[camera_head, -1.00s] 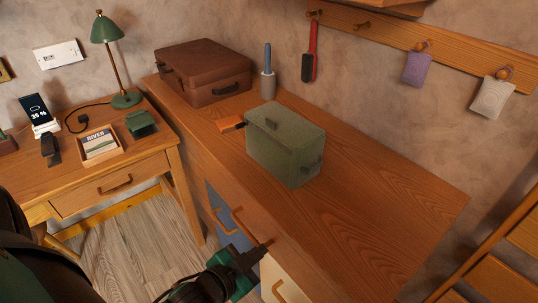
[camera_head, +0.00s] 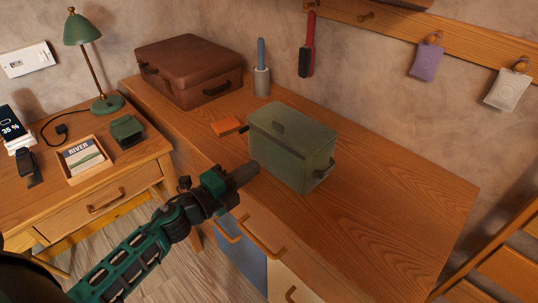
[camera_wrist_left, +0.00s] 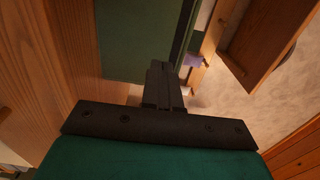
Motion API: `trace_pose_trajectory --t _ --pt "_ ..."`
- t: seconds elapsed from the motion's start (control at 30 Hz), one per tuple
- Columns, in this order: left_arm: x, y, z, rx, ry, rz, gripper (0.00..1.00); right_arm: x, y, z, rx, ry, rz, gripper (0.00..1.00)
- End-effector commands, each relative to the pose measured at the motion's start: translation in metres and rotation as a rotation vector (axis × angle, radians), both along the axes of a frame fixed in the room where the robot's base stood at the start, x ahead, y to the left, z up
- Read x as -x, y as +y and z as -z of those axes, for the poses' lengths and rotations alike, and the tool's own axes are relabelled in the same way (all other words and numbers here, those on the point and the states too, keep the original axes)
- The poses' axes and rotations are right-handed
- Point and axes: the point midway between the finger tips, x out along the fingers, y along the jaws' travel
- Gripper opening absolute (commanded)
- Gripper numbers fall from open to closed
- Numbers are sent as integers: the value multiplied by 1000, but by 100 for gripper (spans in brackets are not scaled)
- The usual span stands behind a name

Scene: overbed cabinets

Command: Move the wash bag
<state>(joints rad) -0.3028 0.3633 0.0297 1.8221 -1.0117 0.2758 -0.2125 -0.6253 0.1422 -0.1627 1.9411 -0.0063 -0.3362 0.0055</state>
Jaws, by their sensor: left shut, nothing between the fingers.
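In the left wrist view the shut fingers (camera_wrist_left: 163,85) show in front of a green surface, which appears to be the bag (camera_wrist_left: 130,40). My right gripper is not in view.
The cabinet top (camera_head: 400,205) is clear to the right. A desk with a lamp (camera_head: 84,30) stands at left. Pouches (camera_head: 426,62) hang from wall pegs.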

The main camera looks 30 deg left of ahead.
Motion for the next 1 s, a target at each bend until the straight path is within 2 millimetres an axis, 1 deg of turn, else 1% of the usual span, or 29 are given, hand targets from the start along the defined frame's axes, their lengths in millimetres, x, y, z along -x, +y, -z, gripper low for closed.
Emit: trace_pose_trajectory --t 0.03,0.2,0.4,0.53,0.87,1.0 --pt "-10 -3 -2 1 -3 1 0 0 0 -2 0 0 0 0" --pt "-37 -12 -2 2 -2 -1 0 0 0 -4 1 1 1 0" --pt "-57 -19 0 1 -1 -1 0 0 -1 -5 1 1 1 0" --pt "-62 -21 0 2 0 0 0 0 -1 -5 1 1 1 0" --pt "-62 -21 0 2 1 0 0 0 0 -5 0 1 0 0" --pt "-64 -19 1 1 0 0 0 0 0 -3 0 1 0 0"
